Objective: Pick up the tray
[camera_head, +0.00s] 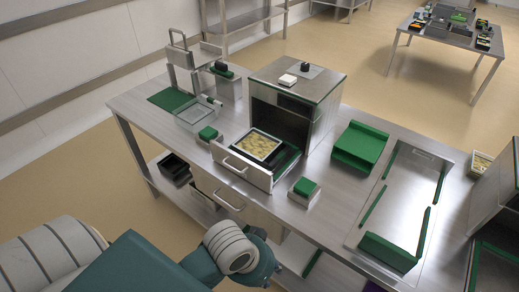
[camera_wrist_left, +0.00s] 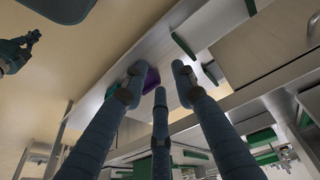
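A white tray (camera_head: 249,155) with yellowish pieces in it sits in the pulled-out drawer (camera_head: 238,163) of the metal tray sealer (camera_head: 322,107) in the head view. A second small tray with similar contents (camera_head: 482,163) stands at the right edge of the table. My left gripper (camera_wrist_left: 159,76) has its three fingers spread and nothing between them in the left wrist view. In the head view its wrist is low, in front of the table's near edge, and its fingers are hidden. A dark gripper-like shape (camera_wrist_left: 18,52), probably my right gripper, shows at the wrist view's left edge; its fingers are unclear.
On the metal table, green-topped blocks (camera_head: 306,187) flank the drawer, and a green holder (camera_head: 361,145) stands to its right. A recessed area with green guides (camera_head: 378,250) lies further right. Drawers and a lower shelf are under the table. Another table (camera_head: 443,38) stands behind.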

